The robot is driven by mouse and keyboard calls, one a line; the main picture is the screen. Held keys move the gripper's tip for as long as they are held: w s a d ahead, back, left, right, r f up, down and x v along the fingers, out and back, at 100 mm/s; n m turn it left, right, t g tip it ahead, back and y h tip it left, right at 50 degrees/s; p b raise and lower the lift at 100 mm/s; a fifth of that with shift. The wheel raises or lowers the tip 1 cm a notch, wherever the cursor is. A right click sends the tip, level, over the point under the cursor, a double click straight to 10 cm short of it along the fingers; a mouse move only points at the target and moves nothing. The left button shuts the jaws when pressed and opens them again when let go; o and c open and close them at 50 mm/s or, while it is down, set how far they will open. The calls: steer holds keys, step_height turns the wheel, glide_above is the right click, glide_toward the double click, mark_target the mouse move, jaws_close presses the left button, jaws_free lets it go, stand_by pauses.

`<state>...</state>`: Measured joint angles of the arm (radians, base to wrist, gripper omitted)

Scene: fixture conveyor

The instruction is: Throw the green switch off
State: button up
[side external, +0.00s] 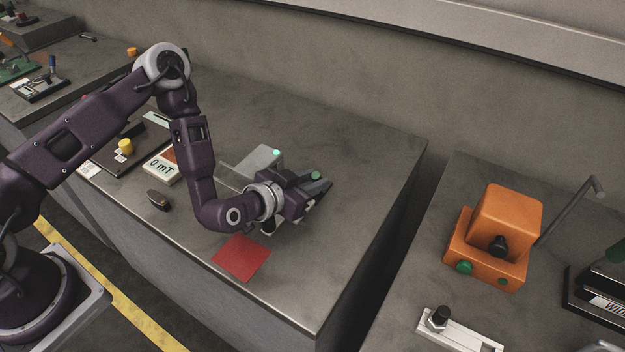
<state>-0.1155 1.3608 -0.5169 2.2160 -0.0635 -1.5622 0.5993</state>
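A grey box (264,157) with a lit green lamp (276,152) stands on the middle bench, behind my gripper. A small green cap (315,175) shows at the far side of my gripper (319,193); it may be the green switch's handle, but its base and lever are hidden. My gripper is low over the bench, pointing right, with its fingers beside or around the part under the green cap. I cannot tell whether they touch it or how far apart they are.
A red square (241,258) lies in front of my gripper. A meter reading "0 mT" (162,167), a dark plate with a yellow knob (125,147) and a small dark object (158,199) are left. An orange device (507,222) stands on the right bench, across a gap.

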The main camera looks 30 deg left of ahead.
jaws_close()
steer(key=shift+w+r+g, duration=0.35)
steer(key=shift+g, duration=0.45)
steer(key=shift+w+r+g, duration=0.25)
steer(key=shift+w+g, duration=0.3)
steer(key=shift+g, duration=0.55)
steer(key=g, duration=0.1)
steer(key=w+g, duration=0.1)
steer(key=shift+n+g+y, duration=0.3)
steer(key=shift+g, duration=0.1)
steer(key=shift+w+g, duration=0.3)
steer(key=shift+g, duration=0.3)
steer(key=shift+f, duration=0.1)
